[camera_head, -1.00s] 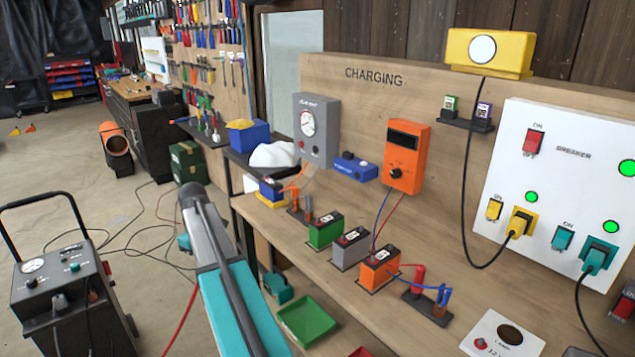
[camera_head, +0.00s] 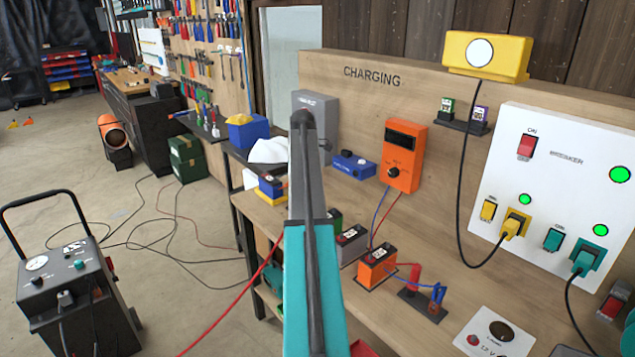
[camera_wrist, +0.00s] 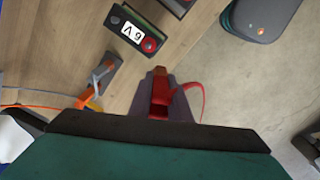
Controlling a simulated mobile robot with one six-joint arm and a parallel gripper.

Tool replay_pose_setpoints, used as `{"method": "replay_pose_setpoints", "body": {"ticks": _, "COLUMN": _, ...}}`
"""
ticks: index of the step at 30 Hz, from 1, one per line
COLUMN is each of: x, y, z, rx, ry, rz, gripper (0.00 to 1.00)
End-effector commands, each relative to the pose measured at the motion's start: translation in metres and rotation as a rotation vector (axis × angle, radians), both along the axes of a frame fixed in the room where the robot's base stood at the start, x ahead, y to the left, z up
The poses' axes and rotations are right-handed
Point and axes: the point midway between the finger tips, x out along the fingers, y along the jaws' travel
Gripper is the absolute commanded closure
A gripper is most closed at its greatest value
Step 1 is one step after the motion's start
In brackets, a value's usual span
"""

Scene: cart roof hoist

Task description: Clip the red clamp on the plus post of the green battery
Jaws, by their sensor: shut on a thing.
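In the wrist view my gripper (camera_wrist: 160,112) is shut on the red clamp (camera_wrist: 163,94), whose red cable curls off to the right. The green battery (camera_wrist: 125,40), with a "6 V" label, is on the bench beyond the clamp tip, and they are apart. A red-ringed post (camera_wrist: 149,45) shows at its near end. In the head view only a sliver of the green battery (camera_head: 336,217) shows past my arm; my gripper and the clamp are hidden there.
A grey battery (camera_head: 350,243) and an orange battery (camera_head: 377,268) stand right of the green one. A stand with orange and grey parts (camera_wrist: 99,76) is left of the clamp in the wrist view. The wall has an orange charger (camera_head: 404,155). A wheeled unit (camera_head: 75,290) stands left.

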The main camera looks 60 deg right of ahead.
Motion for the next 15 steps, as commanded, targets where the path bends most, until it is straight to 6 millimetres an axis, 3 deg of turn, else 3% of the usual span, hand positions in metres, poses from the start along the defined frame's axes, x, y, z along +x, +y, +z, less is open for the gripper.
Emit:
{"method": "replay_pose_setpoints", "body": {"ticks": 1, "x": -0.008, "y": -0.014, "z": 0.008, "rx": 0.0, "ry": 0.0, "rz": 0.001, "gripper": 1.0}}
{"method": "replay_pose_setpoints", "body": {"ticks": 6, "x": -0.027, "y": -0.034, "z": 0.019, "rx": 0.0, "ry": 0.0, "rz": 0.01, "gripper": 1.0}}
{"method": "replay_pose_setpoints", "body": {"ticks": 15, "x": -0.032, "y": -0.038, "z": 0.021, "rx": 0.0, "ry": 0.0, "rz": 0.014, "gripper": 1.0}}
